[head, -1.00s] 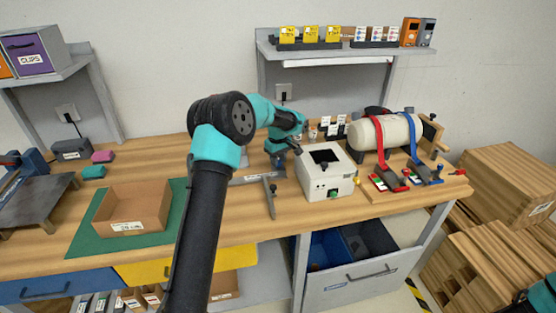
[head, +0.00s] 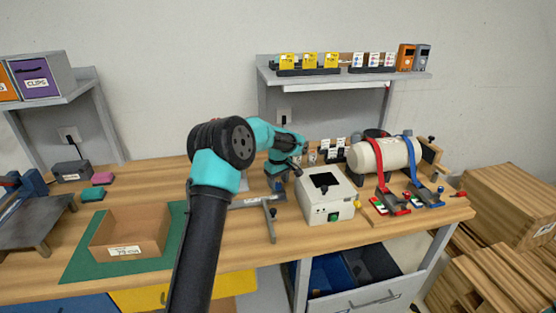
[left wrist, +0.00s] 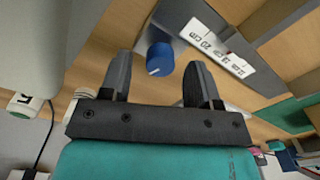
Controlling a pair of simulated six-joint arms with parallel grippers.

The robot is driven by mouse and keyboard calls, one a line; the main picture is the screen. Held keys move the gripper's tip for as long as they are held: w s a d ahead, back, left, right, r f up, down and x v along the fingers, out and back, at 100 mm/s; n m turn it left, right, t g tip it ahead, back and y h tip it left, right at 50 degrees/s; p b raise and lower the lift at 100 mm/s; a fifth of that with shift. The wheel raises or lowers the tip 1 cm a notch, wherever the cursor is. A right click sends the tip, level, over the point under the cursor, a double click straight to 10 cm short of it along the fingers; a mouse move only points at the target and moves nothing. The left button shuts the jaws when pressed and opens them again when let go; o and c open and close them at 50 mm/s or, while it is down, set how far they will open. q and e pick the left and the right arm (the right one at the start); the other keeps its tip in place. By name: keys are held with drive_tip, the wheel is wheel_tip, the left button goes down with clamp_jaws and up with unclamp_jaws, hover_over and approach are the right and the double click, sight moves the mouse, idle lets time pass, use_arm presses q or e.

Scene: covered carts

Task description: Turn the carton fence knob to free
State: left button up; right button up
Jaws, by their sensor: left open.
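A blue round knob (left wrist: 159,58) with a white pointer line shows in the left wrist view, beside a grey metal strip with a white printed label (left wrist: 218,46). My left gripper (left wrist: 159,76) is open, with one finger on each side of the knob in that view. I cannot tell whether either finger touches it. In the head view my left gripper (head: 280,172) hangs over the grey fence (head: 269,219) at mid-bench, and the wrist mostly hides the knob there. An open cardboard carton (head: 129,234) sits on a green mat (head: 85,262) to the left. My right gripper is not in view.
A white box device (head: 327,199) with a dark top opening stands just right of the fence. Right of it a cream cylinder (head: 383,154) is strapped with red and blue bands. A shelf (head: 340,77) with yellow cards is behind. Bare bench lies between carton and fence.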

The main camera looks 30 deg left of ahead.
sight(278, 183)
use_arm(q)
wheel_tip(278, 183, up, 16)
drive_tip(key=shift+r, duration=0.25)
drive_tip(key=shift+m, duration=0.3)
drive_tip(key=m, duration=1.1)
drive_tip(key=shift+f+m, duration=0.1)
drive_tip(key=shift+m, duration=0.2)
wheel_tip(278, 183, down, 17)
drive_tip(key=shift+f, duration=0.2)
idle(0.6)
